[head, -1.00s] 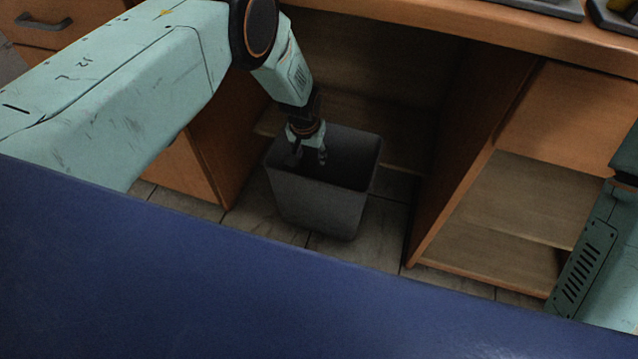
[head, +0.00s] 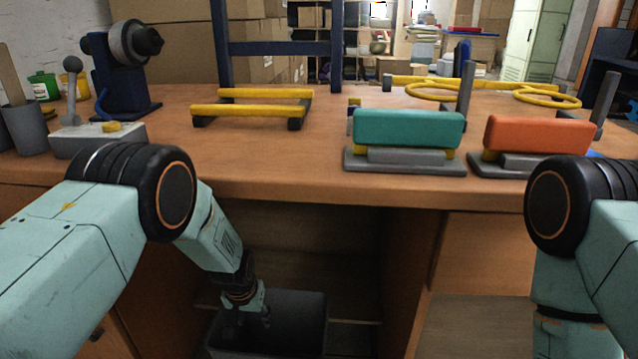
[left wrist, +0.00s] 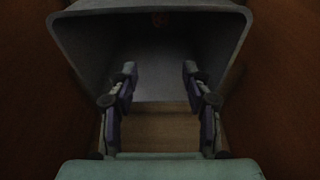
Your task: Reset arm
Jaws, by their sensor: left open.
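My left arm reaches down in front of the wooden workbench (head: 250,185). My left gripper (head: 255,318) is at the mouth of a dark grey bin (head: 290,335) in the open space under the bench. In the left wrist view, the left gripper (left wrist: 158,85) has its two fingers spread apart with nothing between them. The bin (left wrist: 85,45) opens in front of these fingers. My right arm shows at the right edge of the head view, bent downward; its gripper is outside the picture.
On the bench stand a teal-topped press block (head: 408,128), an orange-topped one (head: 538,134), a yellow-barred frame (head: 252,110), a dark blue device (head: 125,85) and a grey joystick box (head: 97,138). Cabinet walls flank the bin closely.

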